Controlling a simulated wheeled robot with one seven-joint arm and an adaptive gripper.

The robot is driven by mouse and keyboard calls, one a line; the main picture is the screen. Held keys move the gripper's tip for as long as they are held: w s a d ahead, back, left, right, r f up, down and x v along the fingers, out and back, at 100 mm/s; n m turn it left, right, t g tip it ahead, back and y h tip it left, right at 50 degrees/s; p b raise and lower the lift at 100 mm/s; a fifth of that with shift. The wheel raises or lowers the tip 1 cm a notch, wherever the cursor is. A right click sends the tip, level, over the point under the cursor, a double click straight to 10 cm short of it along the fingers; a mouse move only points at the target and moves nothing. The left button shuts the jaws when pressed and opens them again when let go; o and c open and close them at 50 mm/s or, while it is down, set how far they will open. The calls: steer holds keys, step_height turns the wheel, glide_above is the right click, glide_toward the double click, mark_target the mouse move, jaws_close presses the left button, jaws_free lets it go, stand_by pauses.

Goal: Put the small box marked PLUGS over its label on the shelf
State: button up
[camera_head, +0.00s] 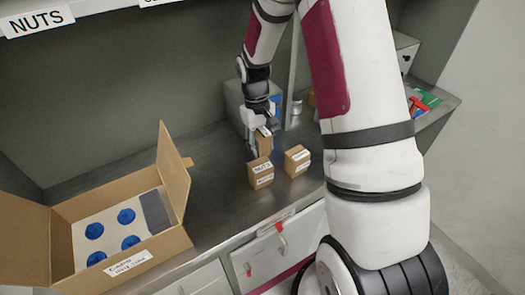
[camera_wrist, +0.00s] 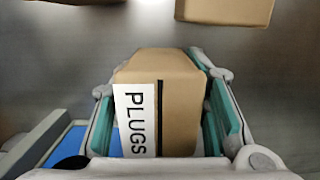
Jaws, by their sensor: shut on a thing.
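The small brown box marked PLUGS (camera_wrist: 170,100) is between the green-padded fingers of my gripper (camera_wrist: 165,110) in the wrist view. Its white label reads PLUGS. In the head view my gripper (camera_head: 262,128) points down at the workbench, shut on the box (camera_head: 264,142), which is partly hidden behind other boxes. I cannot tell whether the box touches the bench. The shelf (camera_head: 105,8) runs across the top left, with a NUTS label (camera_head: 37,21) on its edge. A second label is cut off by the picture's top edge; no PLUGS shelf label is readable.
A small box marked NUTS (camera_head: 261,173) and another small box (camera_head: 297,160) stand close to my gripper. A large open carton (camera_head: 180,190) with blue-capped items fills the left of the bench (camera_head: 222,195). Grey cases stand behind my arm. Bare bench lies between carton and boxes.

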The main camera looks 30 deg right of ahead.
mark_target(261, 153)
steer(key=shift+f, duration=1.65)
steer(key=shift+f, duration=0.1)
steer(key=o, duration=1.3)
